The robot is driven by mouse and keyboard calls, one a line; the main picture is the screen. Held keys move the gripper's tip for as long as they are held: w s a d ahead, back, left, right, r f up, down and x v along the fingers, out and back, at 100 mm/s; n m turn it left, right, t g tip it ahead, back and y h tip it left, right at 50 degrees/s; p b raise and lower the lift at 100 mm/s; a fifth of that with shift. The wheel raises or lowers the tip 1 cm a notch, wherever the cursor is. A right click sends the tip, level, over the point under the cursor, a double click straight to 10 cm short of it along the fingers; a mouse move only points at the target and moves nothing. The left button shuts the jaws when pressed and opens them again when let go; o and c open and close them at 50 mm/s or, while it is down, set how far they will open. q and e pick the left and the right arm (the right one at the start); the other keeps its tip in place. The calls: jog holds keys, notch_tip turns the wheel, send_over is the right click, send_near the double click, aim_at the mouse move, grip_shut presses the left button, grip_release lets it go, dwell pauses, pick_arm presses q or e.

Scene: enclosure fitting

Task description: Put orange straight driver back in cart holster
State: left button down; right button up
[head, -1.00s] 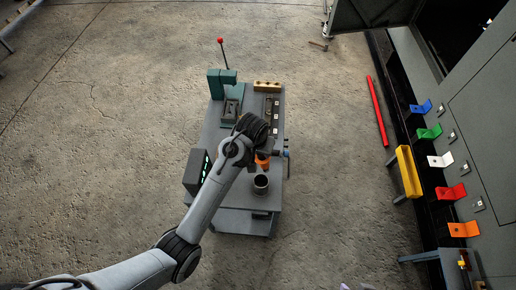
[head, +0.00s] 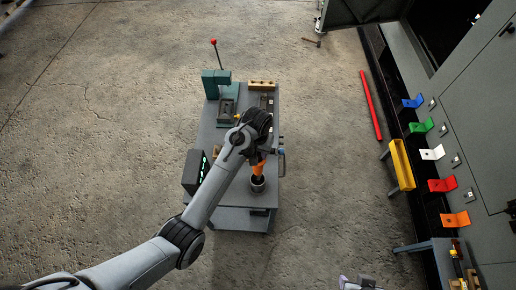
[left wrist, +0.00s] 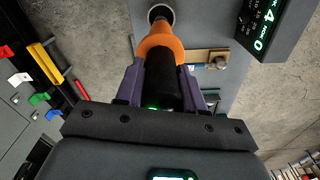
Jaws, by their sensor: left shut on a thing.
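The orange straight driver (head: 258,168) has an orange front and a black body. My left gripper (left wrist: 161,88) is shut around the black body (left wrist: 161,75) with purple fingers on both sides. The cart holster (head: 257,185) is a grey round cup on the cart's near part. In the left wrist view, the cup's mouth (left wrist: 161,13) is just beyond the orange nose. The driver's front end is at or just above this mouth; I cannot tell whether it is inside. A pale purple and grey part at the head view's bottom edge may be my right gripper (head: 346,283).
Coloured brackets line the enclosure at right, near a yellow trough (head: 402,164).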

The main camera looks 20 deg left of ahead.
pick_arm(q)
jog(key=shift+f, duration=2.5)
jog(key=shift+f+b, duration=0.9)
jog(key=shift+f, duration=0.9)
jog(key=shift+f+b, duration=0.4)
jog(key=shift+f, duration=0.6)
